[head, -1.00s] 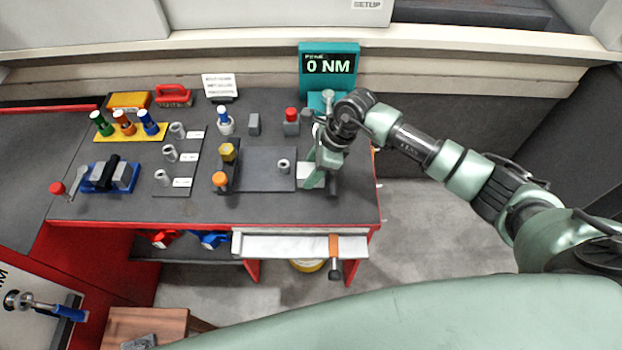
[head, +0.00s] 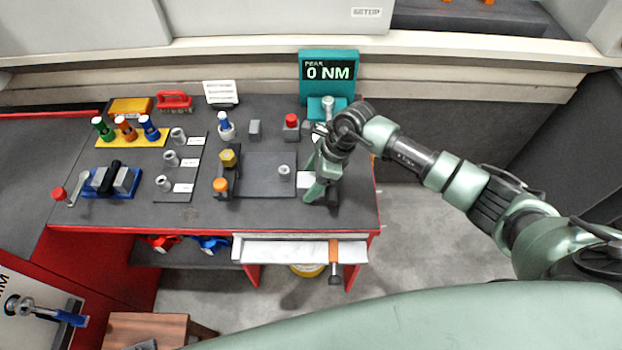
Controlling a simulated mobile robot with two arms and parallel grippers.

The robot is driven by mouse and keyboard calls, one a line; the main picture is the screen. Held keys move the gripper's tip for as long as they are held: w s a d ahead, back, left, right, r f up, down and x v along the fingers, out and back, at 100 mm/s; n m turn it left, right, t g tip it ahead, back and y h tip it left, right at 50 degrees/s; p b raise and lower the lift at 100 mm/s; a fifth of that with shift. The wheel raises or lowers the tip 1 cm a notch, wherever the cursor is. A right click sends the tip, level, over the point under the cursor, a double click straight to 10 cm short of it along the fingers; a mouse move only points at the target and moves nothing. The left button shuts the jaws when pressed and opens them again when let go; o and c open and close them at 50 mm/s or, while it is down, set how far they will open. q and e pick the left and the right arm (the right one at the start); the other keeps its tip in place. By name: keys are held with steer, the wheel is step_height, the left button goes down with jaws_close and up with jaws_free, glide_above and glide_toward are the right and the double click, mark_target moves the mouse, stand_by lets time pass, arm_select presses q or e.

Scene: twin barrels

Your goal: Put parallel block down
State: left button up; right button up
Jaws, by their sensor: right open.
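My right gripper (head: 322,194) is open over the right end of the dark workbench (head: 225,212), close to its front edge. A pale flat piece (head: 305,180) shows just left of its fingers, partly hidden by them; I cannot tell what it is. A small grey upright block (head: 254,130) stands apart, behind the dark plate (head: 262,172). I cannot tell which is the parallel block. My left gripper is out of view.
A teal gauge reading 0 NM (head: 328,72) stands behind the gripper. A red-topped block (head: 291,127) and an orange-knobbed fixture (head: 221,186) stand to the left. An open drawer (head: 295,250) juts out below the front edge.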

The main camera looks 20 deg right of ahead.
steer(key=b+v, duration=0.2)
steer(key=v, duration=1)
steer(key=shift+s, duration=0.1)
